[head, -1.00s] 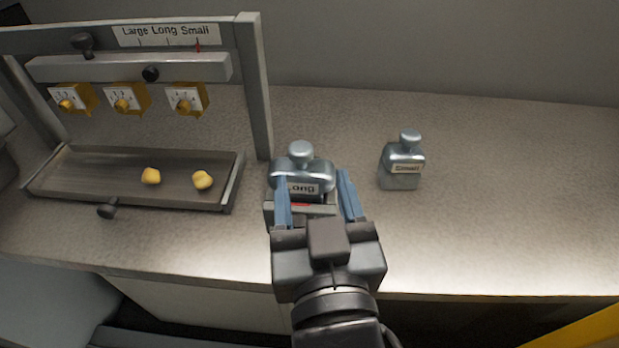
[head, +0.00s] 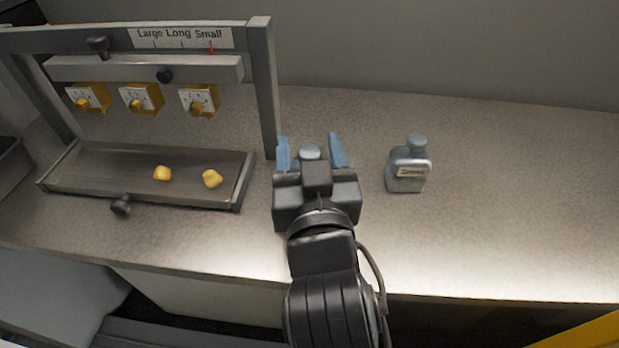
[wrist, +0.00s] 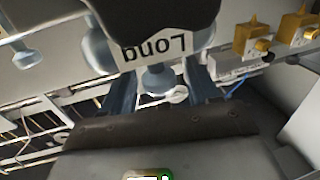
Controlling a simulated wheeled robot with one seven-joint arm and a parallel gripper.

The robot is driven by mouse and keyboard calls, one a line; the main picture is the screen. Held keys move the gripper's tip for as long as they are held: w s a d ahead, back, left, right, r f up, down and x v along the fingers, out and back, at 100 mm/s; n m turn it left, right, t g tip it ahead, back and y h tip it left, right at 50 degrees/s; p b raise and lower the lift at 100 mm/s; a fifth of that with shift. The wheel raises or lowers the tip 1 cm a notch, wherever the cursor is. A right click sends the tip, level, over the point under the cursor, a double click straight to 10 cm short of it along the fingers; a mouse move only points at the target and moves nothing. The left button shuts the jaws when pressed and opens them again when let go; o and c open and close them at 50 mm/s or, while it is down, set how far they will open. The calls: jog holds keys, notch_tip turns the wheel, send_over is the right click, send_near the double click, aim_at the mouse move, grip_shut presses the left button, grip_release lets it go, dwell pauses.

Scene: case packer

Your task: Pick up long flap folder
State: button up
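The long flap folder is a blue-grey metal block with a round knob; its "Long" label (wrist: 155,50) shows upside down in the wrist view. In the head view only its knob top (head: 309,152) shows, and my gripper hides the rest. My gripper (head: 310,148) is open, with one blue finger on each side of the knob. The wrist view also shows the knob (wrist: 158,80) between the fingers, with gaps on both sides. A similar folder marked "Small" (head: 408,168) stands upright to the right, apart from my gripper.
A grey frame (head: 263,95) with a "Large Long Small" sign (head: 182,38) and several yellow dials stands at left. Its shallow tray (head: 105,170) holds two yellow knobs (head: 162,173). The counter (head: 510,200) right of the small folder is clear.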

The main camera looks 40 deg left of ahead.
grip_shut()
dwell(0.3)
jog(key=shift+r, duration=0.15)
